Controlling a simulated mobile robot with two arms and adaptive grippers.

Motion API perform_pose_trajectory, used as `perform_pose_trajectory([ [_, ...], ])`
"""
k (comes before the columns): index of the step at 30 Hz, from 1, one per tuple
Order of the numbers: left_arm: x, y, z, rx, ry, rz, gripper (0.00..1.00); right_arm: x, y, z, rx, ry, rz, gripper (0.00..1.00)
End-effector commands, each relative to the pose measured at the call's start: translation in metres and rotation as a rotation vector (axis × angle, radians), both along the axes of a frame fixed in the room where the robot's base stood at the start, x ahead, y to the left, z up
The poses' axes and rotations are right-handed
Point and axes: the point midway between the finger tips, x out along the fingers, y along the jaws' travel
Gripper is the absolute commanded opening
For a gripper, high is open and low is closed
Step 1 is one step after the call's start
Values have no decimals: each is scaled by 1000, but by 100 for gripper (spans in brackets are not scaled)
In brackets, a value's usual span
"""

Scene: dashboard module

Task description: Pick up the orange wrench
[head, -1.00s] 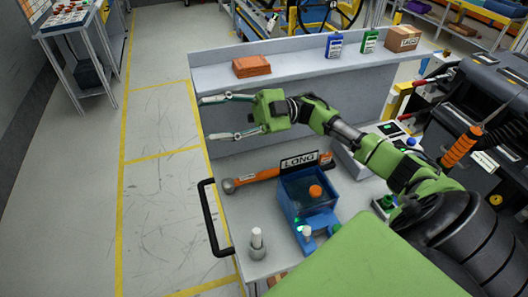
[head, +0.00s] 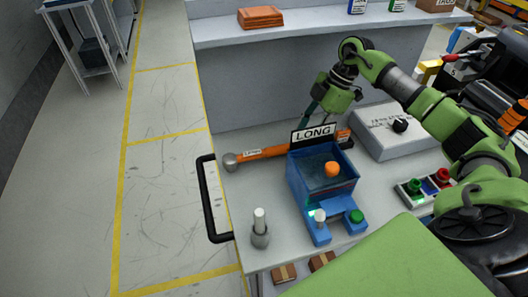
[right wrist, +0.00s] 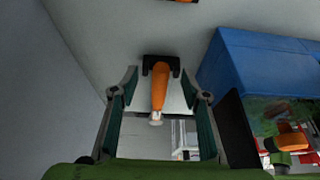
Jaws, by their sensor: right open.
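The orange wrench (head: 268,153) lies on the grey worktop behind the blue box (head: 298,186), with a round silver head at its left end. Its middle is hidden behind the LONG sign, and orange shows again on the right beside a dark piece. My right gripper (head: 318,116) points down above the wrench, behind the sign, its fingertips partly hidden. In the right wrist view its two fingers (right wrist: 159,76) are apart. An orange bar (right wrist: 159,88) with a dark forked end and a pale tip shows between them; I cannot tell whether they touch it. My left gripper is out of view.
The LONG sign (head: 313,133) stands at the box's back edge, close to my right gripper. A grey control box (head: 385,133) and a button panel (head: 425,187) sit to the right. A silver post (head: 260,230) stands front left. A raised shelf (head: 300,29) runs behind.

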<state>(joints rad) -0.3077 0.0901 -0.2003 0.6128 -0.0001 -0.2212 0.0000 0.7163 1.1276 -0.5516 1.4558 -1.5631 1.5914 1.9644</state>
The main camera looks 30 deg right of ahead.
Motion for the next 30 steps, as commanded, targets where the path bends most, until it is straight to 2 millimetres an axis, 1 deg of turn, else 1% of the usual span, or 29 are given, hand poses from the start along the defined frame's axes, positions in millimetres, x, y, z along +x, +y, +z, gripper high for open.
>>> perform_pose_trajectory([
  [1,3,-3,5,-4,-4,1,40,2,10,3,1,-1,5,42],
  [3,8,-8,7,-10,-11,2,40,4,19,2,2,-1,4,42],
  [7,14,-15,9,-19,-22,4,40,7,29,1,2,-2,3,42],
  [11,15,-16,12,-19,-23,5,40,9,39,2,3,-2,4,42],
  [17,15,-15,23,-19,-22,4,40,18,75,4,4,-3,6,42],
  [19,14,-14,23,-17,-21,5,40,18,79,-10,4,3,2,42],
  [22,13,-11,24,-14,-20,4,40,19,83,-21,2,0,1,42],
  [25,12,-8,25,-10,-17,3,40,20,85,-26,3,-1,1,42],
  [30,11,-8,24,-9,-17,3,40,20,85,-28,3,-2,1,42],
])
